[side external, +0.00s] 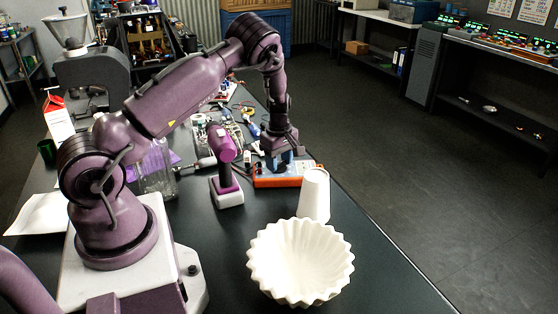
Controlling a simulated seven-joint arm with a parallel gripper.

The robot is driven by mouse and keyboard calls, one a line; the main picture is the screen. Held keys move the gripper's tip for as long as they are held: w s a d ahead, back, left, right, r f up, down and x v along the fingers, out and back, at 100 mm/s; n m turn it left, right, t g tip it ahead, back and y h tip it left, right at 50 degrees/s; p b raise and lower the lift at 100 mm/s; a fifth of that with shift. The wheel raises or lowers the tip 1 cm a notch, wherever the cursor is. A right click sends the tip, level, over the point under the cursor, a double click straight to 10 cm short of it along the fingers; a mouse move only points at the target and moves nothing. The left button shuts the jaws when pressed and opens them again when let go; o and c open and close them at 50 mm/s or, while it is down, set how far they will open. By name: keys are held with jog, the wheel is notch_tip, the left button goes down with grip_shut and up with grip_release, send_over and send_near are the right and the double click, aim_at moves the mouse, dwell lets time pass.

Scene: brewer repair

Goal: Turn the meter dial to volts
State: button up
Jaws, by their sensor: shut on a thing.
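The meter (262,181) is an orange-edged box with a blue-grey face, lying on the dark table beyond the white cup. My gripper (284,163) points down over the meter's face, its fingertips at the face. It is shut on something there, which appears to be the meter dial. The dial itself and its markings are hidden behind the fingers and too small to read, so I cannot tell its setting.
A white cup (314,194) stands close in front of the meter, with a fluted white bowl (300,262) nearer. A purple drill (227,170) stands left of the meter. Cables and tools (240,112) clutter the table behind. The table's right edge is clear.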

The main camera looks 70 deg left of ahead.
aim_at(279, 162)
jog(key=shift+m, duration=1.9)
jog(key=o, duration=0.9)
jog(key=shift+r, duration=0.1)
notch_tip(279, 162, up, 13)
jog(key=shift+f, duration=0.1)
